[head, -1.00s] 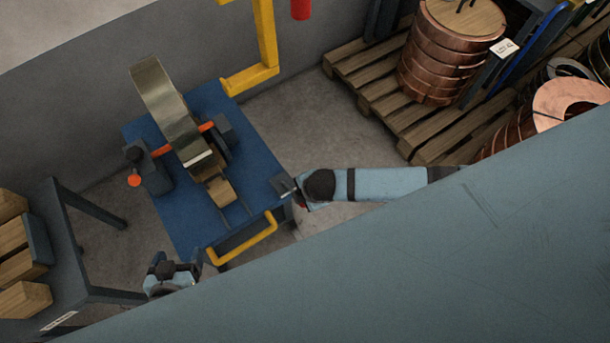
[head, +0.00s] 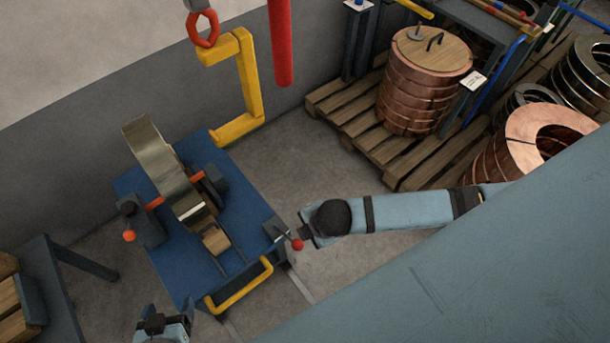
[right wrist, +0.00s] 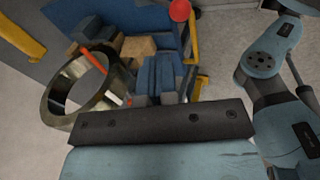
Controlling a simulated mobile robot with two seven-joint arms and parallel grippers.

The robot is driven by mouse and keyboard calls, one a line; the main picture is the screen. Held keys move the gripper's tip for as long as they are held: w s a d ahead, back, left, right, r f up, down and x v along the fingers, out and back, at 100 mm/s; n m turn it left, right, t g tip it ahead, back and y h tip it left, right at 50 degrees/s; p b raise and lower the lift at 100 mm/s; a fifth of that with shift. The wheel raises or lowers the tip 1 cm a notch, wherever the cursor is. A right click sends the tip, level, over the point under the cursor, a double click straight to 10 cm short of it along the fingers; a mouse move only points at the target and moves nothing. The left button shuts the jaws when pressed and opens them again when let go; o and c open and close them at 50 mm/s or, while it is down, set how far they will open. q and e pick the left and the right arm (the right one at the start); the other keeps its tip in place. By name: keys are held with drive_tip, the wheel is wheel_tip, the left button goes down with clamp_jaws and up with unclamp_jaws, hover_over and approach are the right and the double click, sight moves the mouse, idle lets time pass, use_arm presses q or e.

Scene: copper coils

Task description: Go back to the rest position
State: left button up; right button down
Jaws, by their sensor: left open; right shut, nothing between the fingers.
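My left gripper (head: 164,318) is at the bottom left of the head view, with its jaws apart and nothing seen between them. It is below the blue cart (head: 236,228), left of its yellow handle (head: 240,287). My right arm comes in from the right, over the floor. Its gripper (head: 306,234) is shut and empty, close to the red-knobbed lever (head: 297,244) at the cart's right edge. Whether it touches the lever is unclear.
A metal coil (head: 165,165) stands on the cart, and it also shows in the right wrist view (right wrist: 75,90). A yellow hook frame (head: 246,85) hangs behind. Copper coils (head: 420,95) stand on a pallet (head: 350,118). A dark table (head: 55,290) is left. Floor between cart and pallet is clear.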

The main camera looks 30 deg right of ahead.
drive_tip(key=shift+r, duration=0.1)
idle(0.4)
drive_tip(key=a+r+m+t+y+p, duration=0.2)
drive_tip(key=a+r+m+t+y, duration=0.15)
drive_tip(key=a+m, duration=0.35)
drive_tip(key=s+d+m+t+h, duration=0.2)
drive_tip(key=s+d+m+t, duration=0.1)
drive_tip(key=d+m, duration=0.5)
drive_tip(key=shift+d+m+p, duration=0.4)
drive_tip(key=shift+d, duration=0.45)
